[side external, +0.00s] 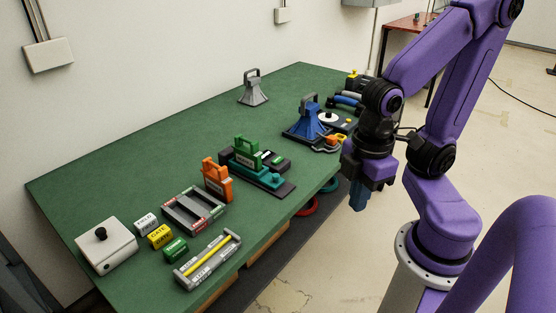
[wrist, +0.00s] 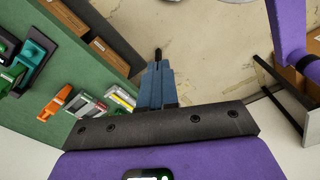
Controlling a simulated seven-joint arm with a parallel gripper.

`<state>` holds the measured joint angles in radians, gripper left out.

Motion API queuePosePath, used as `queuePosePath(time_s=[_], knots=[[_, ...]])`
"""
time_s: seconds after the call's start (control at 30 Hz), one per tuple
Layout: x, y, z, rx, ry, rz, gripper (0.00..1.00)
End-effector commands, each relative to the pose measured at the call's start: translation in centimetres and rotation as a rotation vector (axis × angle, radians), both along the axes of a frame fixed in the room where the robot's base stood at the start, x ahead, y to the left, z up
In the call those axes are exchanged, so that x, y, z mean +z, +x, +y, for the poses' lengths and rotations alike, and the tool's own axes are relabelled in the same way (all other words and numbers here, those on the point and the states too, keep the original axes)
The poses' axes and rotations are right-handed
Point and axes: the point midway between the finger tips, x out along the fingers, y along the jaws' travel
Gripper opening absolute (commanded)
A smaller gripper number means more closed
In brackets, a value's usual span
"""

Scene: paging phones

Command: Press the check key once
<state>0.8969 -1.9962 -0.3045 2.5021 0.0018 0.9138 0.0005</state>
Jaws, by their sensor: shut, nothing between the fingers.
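I cannot pick out a key marked check in either view; key markings are too small to read. A white box with a black knob (side external: 101,234) sits at the near left end of the green table. A teal unit with a green handset (side external: 247,152) stands mid-table, and it partly shows in the wrist view (wrist: 36,62). A blue horn-shaped unit (side external: 307,122) stands farther back. My gripper (side external: 358,205) is shut and empty, pointing down beyond the table's right edge, apart from everything. Its closed fingers also show in the wrist view (wrist: 158,68).
On the table (side external: 110,178) are small labelled blocks, including a yellow one (side external: 160,236), a grey slotted tray (side external: 194,211), an orange handset (side external: 217,180), a grey bar with a yellow strip (side external: 208,261) and a grey horn (side external: 252,90). The table's left back is clear.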

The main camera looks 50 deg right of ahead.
Motion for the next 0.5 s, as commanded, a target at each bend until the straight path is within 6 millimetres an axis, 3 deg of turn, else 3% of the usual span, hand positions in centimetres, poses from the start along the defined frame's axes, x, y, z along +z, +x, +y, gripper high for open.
queuePosePath(time_s=[0.5], knots=[[-0.06,0.67,0.17,-0.009,0.004,-0.013,0.00]])
